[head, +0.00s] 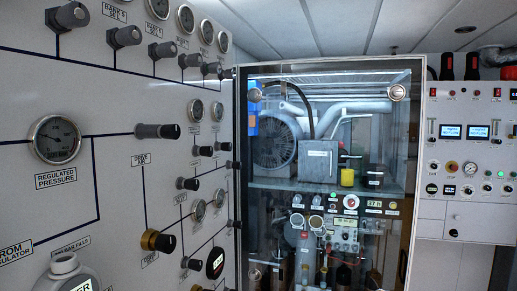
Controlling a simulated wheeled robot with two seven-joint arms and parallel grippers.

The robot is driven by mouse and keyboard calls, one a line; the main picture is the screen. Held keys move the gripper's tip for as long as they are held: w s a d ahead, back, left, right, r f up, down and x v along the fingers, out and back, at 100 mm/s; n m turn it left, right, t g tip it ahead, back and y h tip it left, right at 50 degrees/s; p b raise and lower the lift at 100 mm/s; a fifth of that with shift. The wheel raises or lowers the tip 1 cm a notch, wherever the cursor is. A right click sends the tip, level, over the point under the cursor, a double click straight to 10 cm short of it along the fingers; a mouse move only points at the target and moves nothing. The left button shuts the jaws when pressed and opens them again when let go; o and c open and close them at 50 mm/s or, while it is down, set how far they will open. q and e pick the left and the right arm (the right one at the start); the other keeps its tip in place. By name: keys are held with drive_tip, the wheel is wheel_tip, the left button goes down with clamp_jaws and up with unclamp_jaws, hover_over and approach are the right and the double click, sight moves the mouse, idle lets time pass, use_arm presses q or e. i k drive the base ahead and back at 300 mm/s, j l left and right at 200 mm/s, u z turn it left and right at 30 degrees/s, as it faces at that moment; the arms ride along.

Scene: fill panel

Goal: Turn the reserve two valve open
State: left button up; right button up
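A white fill panel (110,95) fills the left side of the head view, seen at a steep angle. It carries several valve knobs, among them a dark grey knob (158,131) at mid height, smaller black knobs (188,183) further right, and a brass-based knob (158,240) lower down. A top row of grey knobs (125,37) has bank labels. I cannot read a label that marks the reserve two valve, so I cannot tell which knob it is or whether it is open. Neither of my grippers is in view.
A regulated pressure gauge (56,139) is at left. A rounded white object (66,266) partly covers the lower-left panel. A glass-fronted cabinet (240,190) with machinery stands in the middle, beside the panel. A control console (468,150) with screens is at right.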

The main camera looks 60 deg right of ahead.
sight(225, 146)
drive_tip(key=k+j+z, duration=0.15)
drive_tip(key=z, duration=1.6)
